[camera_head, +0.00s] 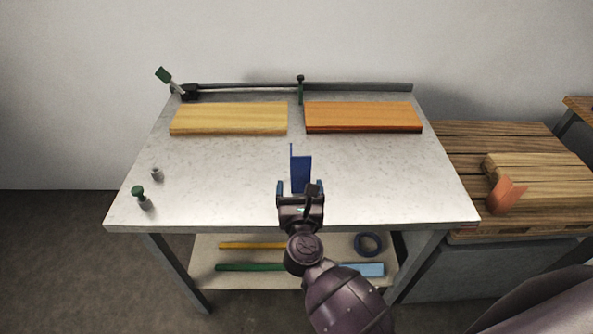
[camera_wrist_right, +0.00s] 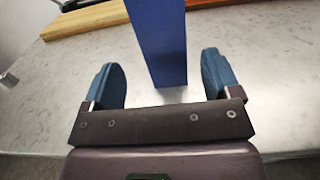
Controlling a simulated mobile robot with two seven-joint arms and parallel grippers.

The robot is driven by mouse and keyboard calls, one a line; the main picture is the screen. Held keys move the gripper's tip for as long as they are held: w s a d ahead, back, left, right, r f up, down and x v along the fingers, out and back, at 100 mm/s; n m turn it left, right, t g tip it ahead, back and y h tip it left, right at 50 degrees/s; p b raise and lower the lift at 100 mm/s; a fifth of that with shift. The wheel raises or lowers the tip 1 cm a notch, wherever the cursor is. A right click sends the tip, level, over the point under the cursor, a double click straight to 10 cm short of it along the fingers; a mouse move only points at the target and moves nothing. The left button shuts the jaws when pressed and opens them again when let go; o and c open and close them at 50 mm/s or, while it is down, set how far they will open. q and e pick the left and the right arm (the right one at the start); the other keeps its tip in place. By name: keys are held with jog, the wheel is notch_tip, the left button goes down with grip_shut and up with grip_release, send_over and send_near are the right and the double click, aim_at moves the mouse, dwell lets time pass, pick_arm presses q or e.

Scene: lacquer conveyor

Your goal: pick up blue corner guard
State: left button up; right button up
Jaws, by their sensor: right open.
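The blue corner guard (camera_head: 300,173) stands upright on the pale tabletop, near the middle of the front half, with a taller thin flange at its left. My right gripper (camera_head: 300,187) is at the near side of it, jaws open. In the right wrist view the guard (camera_wrist_right: 160,40) rises beyond and between the two blue fingers of the right gripper (camera_wrist_right: 165,80), with a gap on each side. Its top is cut off by that view's edge. My left gripper is not in view.
Two wooden boards, one light (camera_head: 229,118) and one orange-brown (camera_head: 362,117), lie at the back of the table (camera_head: 220,180). Small green-topped clamp parts (camera_head: 141,197) stand at the left. A pallet (camera_head: 500,150) with an orange piece (camera_head: 506,195) is at the right.

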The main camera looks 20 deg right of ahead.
aim_at(301, 176)
jog(key=shift+d+f+x, duration=0.1)
jog(key=shift+x, duration=1.5)
jog(key=shift+d+f+x, duration=0.15)
jog(key=shift+x, duration=1.4)
jog(key=c, duration=1)
jog(key=shift+r, duration=0.15)
